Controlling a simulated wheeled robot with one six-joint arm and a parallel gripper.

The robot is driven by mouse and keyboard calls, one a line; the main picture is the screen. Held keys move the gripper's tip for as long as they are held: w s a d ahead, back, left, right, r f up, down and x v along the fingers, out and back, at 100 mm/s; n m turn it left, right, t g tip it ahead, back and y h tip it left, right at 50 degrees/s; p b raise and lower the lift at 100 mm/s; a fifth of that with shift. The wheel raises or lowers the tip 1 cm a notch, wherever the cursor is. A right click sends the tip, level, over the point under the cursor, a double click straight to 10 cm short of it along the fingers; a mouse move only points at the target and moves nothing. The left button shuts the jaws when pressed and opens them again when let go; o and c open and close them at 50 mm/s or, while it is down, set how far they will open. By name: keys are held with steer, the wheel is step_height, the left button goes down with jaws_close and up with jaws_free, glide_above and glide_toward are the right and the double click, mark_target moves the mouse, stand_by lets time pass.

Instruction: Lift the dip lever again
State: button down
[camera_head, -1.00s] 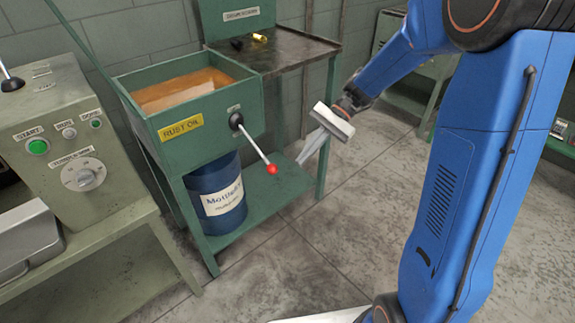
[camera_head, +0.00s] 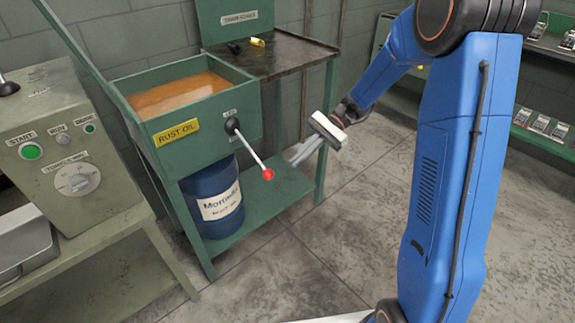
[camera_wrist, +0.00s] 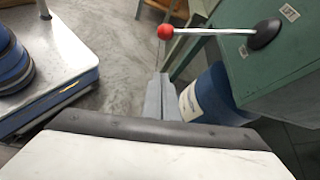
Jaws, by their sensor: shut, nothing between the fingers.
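The dip lever (camera_head: 251,150) is a pale rod with a red ball end (camera_head: 268,174). It pivots on a black boss at the front of the green rust oil tank (camera_head: 200,147) and slants down to the right. The lever also shows in the wrist view (camera_wrist: 215,31), with its red ball at the left end. My gripper (camera_head: 293,161) is shut and empty, to the right of the red ball and a little above its height in the head view. In the wrist view its fingertips (camera_wrist: 160,76) are below the ball in the picture and apart from it.
A blue drum (camera_head: 213,200) stands on the shelf under the tank. A dark drain table (camera_head: 280,52) adjoins it at the right. A control box (camera_head: 62,150) with buttons and a dial stands at the left. The floor (camera_head: 300,265) in front is clear.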

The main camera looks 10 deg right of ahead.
steer(key=s+a, duration=0.4)
steer(key=a, duration=0.3)
steer(key=shift+s+a+f, duration=0.2)
steer(key=shift+s+f, duration=0.15)
steer(key=shift+s, duration=0.05)
steer(key=shift+r, duration=0.1)
stand_by(0.3)
